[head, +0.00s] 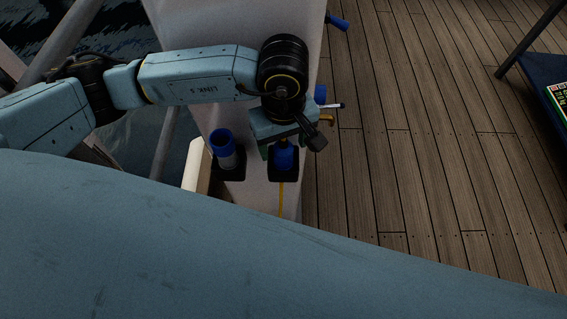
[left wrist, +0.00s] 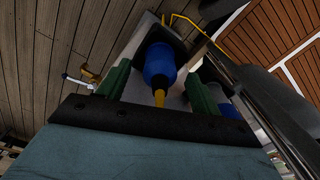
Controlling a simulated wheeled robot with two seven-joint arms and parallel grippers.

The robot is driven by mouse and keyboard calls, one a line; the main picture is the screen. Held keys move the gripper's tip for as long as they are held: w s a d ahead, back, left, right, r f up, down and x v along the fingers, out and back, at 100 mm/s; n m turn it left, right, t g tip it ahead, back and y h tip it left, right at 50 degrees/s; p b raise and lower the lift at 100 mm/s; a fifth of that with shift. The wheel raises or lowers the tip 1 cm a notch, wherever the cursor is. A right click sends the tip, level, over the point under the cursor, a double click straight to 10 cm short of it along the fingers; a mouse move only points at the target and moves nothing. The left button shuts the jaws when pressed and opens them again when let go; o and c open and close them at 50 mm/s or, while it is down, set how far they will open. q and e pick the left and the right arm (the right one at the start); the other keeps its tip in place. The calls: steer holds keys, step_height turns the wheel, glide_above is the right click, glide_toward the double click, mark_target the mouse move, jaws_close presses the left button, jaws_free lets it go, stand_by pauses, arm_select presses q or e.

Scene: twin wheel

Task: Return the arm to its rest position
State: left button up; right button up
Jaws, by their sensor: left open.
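My left arm comes in from the left in the head view, and its gripper (head: 283,146) points down at the white column. In the left wrist view the gripper's two green fingers (left wrist: 157,78) are apart, one on each side of a blue cylindrical handle (left wrist: 159,62) with a yellow tip. That blue handle (head: 284,159) sits in a black holder in the head view, just below the gripper. Whether the fingers touch it is not clear. My right gripper is in neither view.
A second blue cylinder with a grey body (head: 222,145) stands in a black holder to the left. A white-and-blue handle (head: 328,105) and a brass hook (head: 327,120) stick out beside the gripper. Wooden decking (head: 420,130) at right is mostly clear.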

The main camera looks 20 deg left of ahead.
arm_select(q)
step_height(320, 180, up, 4)
steer(key=shift+f+p, duration=0.1)
steer(key=shift+p, duration=0.75)
steer(key=shift+r, duration=0.7)
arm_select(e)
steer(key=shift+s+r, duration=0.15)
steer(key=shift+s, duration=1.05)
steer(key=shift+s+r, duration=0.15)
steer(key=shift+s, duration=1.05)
